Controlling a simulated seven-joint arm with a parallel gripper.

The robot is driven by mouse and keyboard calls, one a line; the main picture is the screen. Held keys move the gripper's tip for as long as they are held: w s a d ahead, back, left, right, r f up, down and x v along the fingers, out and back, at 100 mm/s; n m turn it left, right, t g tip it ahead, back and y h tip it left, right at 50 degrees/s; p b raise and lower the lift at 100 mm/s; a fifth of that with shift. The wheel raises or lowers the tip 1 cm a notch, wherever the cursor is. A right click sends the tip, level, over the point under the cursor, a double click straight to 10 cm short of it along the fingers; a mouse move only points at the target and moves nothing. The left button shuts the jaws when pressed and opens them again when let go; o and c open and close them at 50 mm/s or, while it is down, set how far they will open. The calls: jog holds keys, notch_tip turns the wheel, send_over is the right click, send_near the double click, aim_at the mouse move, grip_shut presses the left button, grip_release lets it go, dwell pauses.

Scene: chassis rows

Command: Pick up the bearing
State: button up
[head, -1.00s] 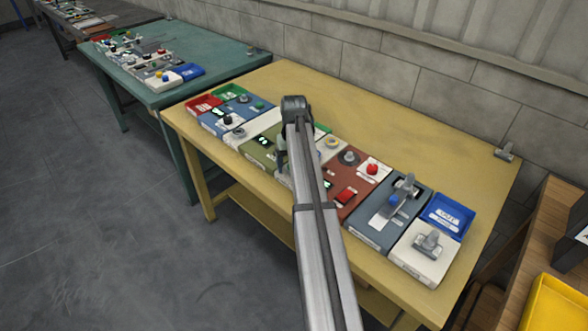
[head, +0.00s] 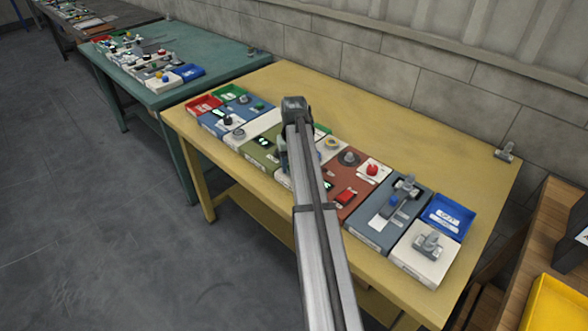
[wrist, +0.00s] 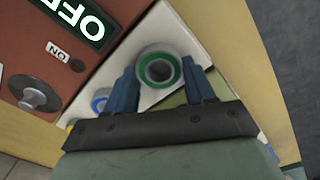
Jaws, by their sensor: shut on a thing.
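The bearing (wrist: 160,54) is a round ring with a pale grey outer band, a green band and a dark centre. In the wrist view it sits between the two blue fingers of my gripper (wrist: 161,80), which is shut on it. A pale panel shows behind the bearing; I cannot tell whether they touch. In the head view my gripper (head: 284,158) is over the middle of the chassis row, mostly behind my arm, and the bearing is hidden there.
The yellow table (head: 415,145) has clear room behind the row. A blue bin (head: 447,216) stands at the row's right end. A teal table (head: 215,72) is farther left.

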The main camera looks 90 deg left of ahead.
notch_tip(320, 180, up, 9)
jog(key=shift+m, duration=0.7)
jog(key=w+a, duration=0.1)
jog(key=w, duration=0.5)
jog(key=w+a, duration=0.2)
jog(key=w, duration=0.4)
jog(key=w+a, duration=0.2)
jog(key=w, duration=0.4)
jog(key=shift+w+a, duration=0.15)
jog(key=shift+w, duration=0.25)
jog(key=shift+a+n, duration=0.2)
jog(key=shift+n, duration=0.1)
jog(key=shift+f+n, duration=0.1)
jog(key=shift+n, duration=0.2)
jog(key=shift+f, duration=0.1)
jog(key=shift+f, duration=3.9)
